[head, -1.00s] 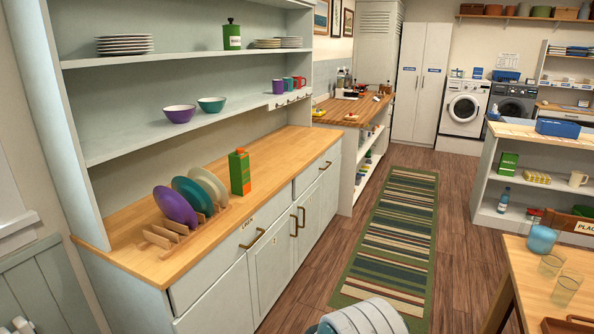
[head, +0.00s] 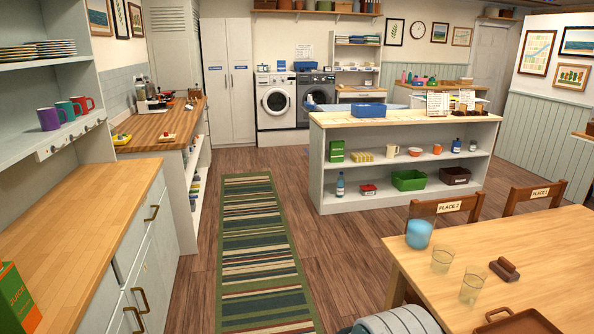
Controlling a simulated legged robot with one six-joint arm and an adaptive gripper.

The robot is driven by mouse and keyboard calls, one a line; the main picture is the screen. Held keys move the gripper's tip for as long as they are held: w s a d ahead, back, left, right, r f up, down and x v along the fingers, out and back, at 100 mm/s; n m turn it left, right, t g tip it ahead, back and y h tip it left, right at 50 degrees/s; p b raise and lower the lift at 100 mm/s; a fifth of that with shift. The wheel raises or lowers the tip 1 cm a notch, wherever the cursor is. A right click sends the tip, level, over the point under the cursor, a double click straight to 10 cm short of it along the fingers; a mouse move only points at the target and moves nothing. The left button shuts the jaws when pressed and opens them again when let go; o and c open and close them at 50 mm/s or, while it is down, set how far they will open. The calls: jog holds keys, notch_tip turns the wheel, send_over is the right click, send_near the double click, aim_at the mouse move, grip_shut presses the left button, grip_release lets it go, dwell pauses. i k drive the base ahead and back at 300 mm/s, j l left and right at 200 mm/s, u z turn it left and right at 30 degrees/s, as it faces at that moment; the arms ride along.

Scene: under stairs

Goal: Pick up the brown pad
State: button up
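A small dark brown pad-like piece with a raised grip (head: 504,269) lies on the light wooden dining table (head: 560,245) at the lower right of the head view. It looks like the brown pad, though it is too small to be sure. It sits behind a brown tray (head: 520,322) and to the right of two clear glasses. My gripper is not in view. A grey rounded part of my own body shows at the bottom edge.
A blue cup (head: 419,234) and clear glasses (head: 471,286) stand near the table's left edge. Chairs (head: 447,207) line its far side. A low white shelf (head: 400,165) stands beyond. The striped rug (head: 255,250) lies on open floor between the counter and the table.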

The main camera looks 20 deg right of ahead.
aim_at(505, 269)
jog(key=i+l+z, duration=0.1)
jog(key=i+z, duration=0.75)
jog(key=i+j+z, duration=0.2)
jog(key=i+z, duration=0.85)
